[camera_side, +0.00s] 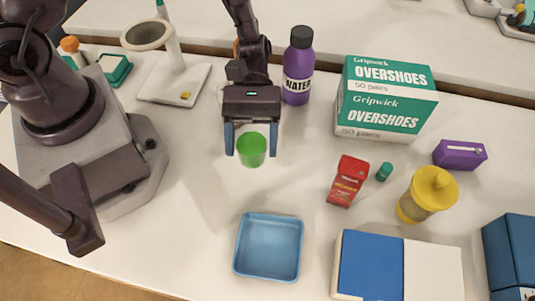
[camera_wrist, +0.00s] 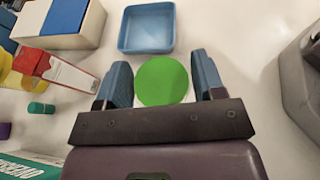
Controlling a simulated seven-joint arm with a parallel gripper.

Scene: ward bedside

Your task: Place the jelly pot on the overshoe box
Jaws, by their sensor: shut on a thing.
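The jelly pot (camera_side: 251,151) is a small green cup between the blue fingers of my gripper (camera_side: 252,145). In the wrist view its round green top (camera_wrist: 162,80) shows between the two fingers of my gripper (camera_wrist: 163,82). My gripper is shut on it. In the side view I cannot tell whether the pot touches the table or hangs just above it. The overshoe box (camera_side: 385,108) is a green and white carton standing at the back right, well to the right of my gripper. Its green top (camera_side: 390,73) is bare. Only a corner of the box (camera_wrist: 28,168) shows in the wrist view.
A purple water bottle (camera_side: 298,66) stands between my gripper and the box. A red carton (camera_side: 347,181), a small teal cylinder (camera_side: 384,172), a yellow lidded cup (camera_side: 427,194) and a purple box (camera_side: 460,154) lie to the right. A blue tray (camera_side: 269,247) sits in front.

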